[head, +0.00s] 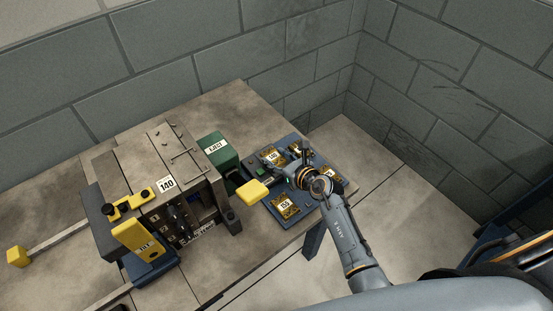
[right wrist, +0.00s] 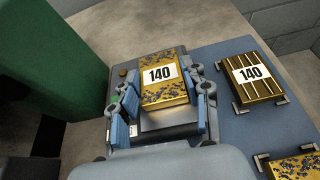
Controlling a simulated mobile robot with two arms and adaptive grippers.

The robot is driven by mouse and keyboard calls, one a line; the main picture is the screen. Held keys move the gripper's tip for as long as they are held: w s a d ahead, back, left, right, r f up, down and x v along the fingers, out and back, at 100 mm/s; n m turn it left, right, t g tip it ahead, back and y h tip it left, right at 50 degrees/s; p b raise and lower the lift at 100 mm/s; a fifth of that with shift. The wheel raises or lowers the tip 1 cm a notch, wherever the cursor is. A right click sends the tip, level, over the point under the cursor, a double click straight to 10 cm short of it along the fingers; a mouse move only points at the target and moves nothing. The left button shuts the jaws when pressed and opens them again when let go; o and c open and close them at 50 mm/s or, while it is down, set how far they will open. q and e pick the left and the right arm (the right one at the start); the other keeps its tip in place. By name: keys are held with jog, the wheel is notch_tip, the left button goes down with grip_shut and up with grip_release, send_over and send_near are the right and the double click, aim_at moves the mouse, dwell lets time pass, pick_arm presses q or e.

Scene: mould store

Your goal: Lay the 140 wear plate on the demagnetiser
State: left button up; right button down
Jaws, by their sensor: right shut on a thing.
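My right gripper (head: 277,167) reaches over the blue tray from the lower right. In the right wrist view its blue fingers (right wrist: 165,112) are shut on the sides of a gold plate marked 140 (right wrist: 160,78), with a speckled dark face. This held plate also shows at the back left of the tray in the head view (head: 268,154). Whether it is clear of the tray I cannot tell. A second gold plate marked 140 (right wrist: 253,78), with grooves, lies to its right between corner brackets. I cannot pick out the demagnetiser for certain. My left gripper is not in view.
The blue tray (right wrist: 226,112) holds other gold plates, one at the front (head: 285,207). Farther left is a grey mould (head: 150,150) with a yellow TILT lever (head: 137,241).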

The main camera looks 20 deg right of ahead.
jog(key=shift+r, duration=0.1)
jog(key=c, duration=0.7)
grip_release()
jog(key=shift+f, duration=0.2)
jog(key=shift+o, duration=0.2)
jog(key=shift+s+r, duration=0.1)
jog(key=shift+r, duration=0.2)
jog(key=v, duration=1.2)
jog(key=shift+p, duration=0.35)
jog(key=shift+f, duration=0.1)
